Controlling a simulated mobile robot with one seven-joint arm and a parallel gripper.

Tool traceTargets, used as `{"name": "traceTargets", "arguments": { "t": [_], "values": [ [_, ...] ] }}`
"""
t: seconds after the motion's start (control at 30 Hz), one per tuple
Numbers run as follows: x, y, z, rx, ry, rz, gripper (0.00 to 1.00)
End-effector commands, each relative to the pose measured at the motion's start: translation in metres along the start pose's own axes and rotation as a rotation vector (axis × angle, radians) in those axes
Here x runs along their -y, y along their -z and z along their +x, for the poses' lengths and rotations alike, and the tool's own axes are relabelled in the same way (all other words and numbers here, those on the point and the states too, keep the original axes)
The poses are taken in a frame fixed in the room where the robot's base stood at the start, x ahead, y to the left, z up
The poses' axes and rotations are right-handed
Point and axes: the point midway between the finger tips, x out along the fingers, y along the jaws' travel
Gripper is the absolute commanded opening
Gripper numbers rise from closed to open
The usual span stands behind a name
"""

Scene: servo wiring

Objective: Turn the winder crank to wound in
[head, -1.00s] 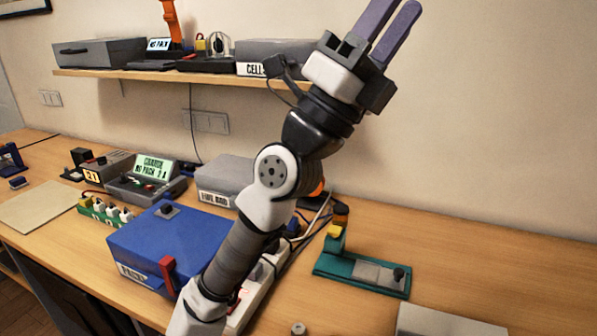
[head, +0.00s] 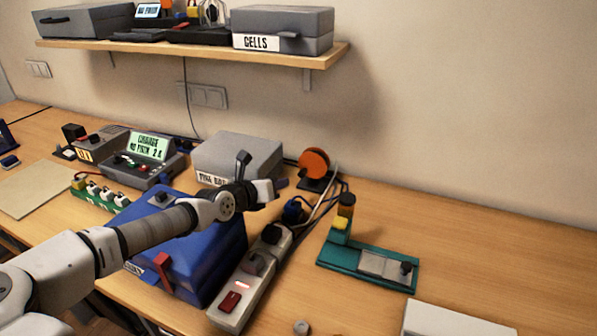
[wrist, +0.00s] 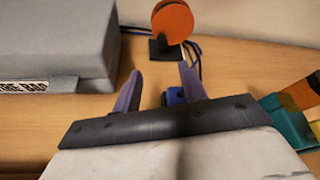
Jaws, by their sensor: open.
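The winder shows as an orange disc (head: 314,162) upright on a small black base at the back of the bench, beside the grey box. Its disc also shows in the wrist view (wrist: 172,21), at the top, just beyond my fingers. I cannot make out the crank handle in either view. My gripper (wrist: 160,69) is open and empty, its two purple fingers pointing toward the winder, with a gap of bench before it.
A grey box (head: 238,157) stands left of the winder. A teal fixture (head: 368,268) is at right. The blue box (head: 196,262) is under my arm. Bench at back right is clear.

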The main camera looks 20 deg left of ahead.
Motion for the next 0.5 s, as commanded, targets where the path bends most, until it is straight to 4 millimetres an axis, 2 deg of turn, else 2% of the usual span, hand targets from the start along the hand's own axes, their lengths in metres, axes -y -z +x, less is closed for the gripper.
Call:
{"name": "traceTargets", "arguments": {
  "t": [0.17, 0.5],
  "values": [
    [0.004, -0.002, 0.022, -0.001, 0.006, -0.001, 0.42],
    [0.006, -0.003, 0.091, 0.001, 0.009, -0.004, 0.42]
  ]
}}
